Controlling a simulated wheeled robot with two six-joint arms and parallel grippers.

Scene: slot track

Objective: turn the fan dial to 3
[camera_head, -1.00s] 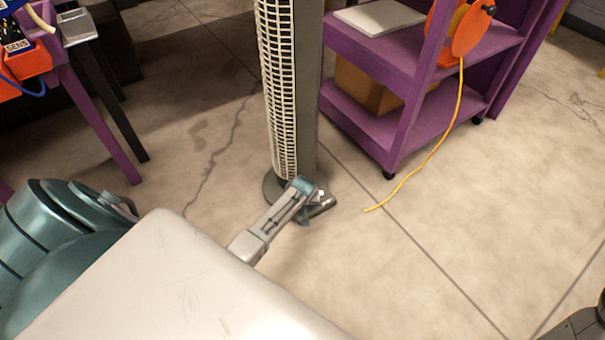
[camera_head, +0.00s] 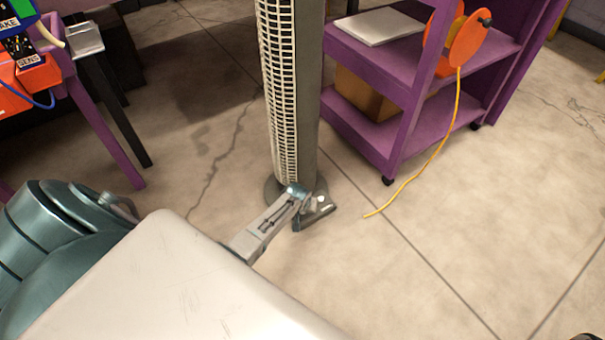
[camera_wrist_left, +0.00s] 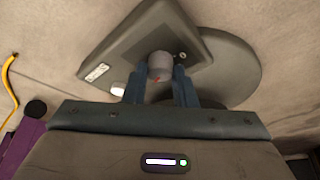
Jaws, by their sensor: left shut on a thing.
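The tower fan (camera_head: 280,90) stands upright on the floor, with a dark round base. In the left wrist view its tilted control panel (camera_wrist_left: 120,62) carries a grey round dial (camera_wrist_left: 160,66) with a small red mark. My left gripper (camera_wrist_left: 159,76) is shut on the dial, one finger on each side. The fingers partly cover the panel, and I cannot read any numbers around the dial. In the head view my left arm reaches down to the foot of the fan, where the dial is too small to make out. My right gripper is out of view.
A purple shelf cart (camera_head: 400,140) stands right of the fan, with an orange cable reel (camera_head: 468,40) whose yellow cable (camera_head: 440,140) trails onto the floor. A purple-legged table (camera_head: 105,130) stands at the left.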

